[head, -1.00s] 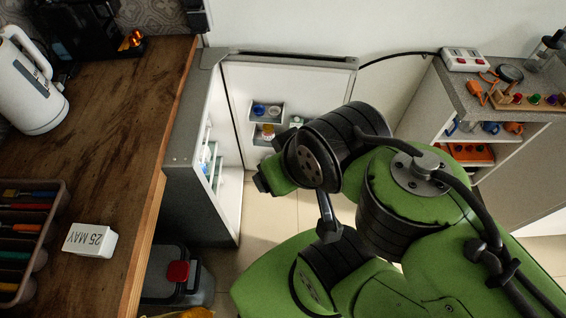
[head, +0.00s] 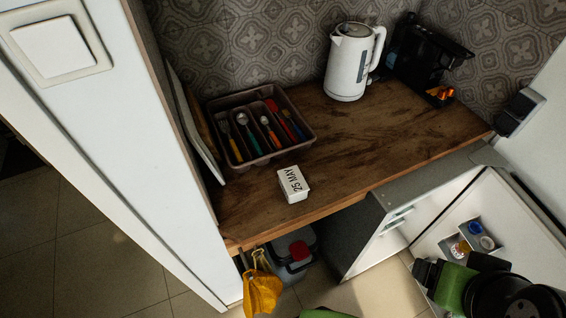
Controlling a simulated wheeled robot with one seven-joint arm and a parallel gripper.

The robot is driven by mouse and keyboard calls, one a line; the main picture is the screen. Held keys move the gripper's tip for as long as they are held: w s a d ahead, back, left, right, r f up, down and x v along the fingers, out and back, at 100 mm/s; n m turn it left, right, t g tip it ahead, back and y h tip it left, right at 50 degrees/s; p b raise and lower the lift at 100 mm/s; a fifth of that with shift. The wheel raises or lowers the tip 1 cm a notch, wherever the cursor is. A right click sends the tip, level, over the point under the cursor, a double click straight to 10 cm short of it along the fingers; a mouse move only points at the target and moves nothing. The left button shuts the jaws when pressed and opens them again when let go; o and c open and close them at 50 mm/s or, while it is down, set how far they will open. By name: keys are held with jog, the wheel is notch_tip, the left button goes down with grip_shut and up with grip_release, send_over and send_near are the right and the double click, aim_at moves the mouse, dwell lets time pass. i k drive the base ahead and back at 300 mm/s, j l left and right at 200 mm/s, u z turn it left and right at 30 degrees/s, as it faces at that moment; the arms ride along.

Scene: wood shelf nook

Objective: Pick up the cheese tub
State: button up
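No object can be named as the cheese tub with certainty. In the head view, small containers sit in the open fridge's door shelf: a blue-and-white one (head: 475,227), a blue-topped one (head: 487,243) and a small jar (head: 460,248). They are too small to read. My gripper (head: 427,271) is at the lower right, in front of the fridge's opening and below the door shelf. Its fingers are dark and cannot be made out, so its opening is unclear. Much of the fridge interior is hidden from this angle.
The open fridge door (head: 520,235) stands at the right, beside the fridge body (head: 372,232). The wooden counter (head: 350,150) carries a white kettle (head: 352,62), a black coffee machine (head: 425,55), a cutlery tray (head: 308,133) and a "25 MAY" block (head: 293,185). A bin (head: 291,251) and yellow bag (head: 262,291) are below.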

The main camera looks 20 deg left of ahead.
aim_at(295, 187)
jog(key=u, duration=1.3)
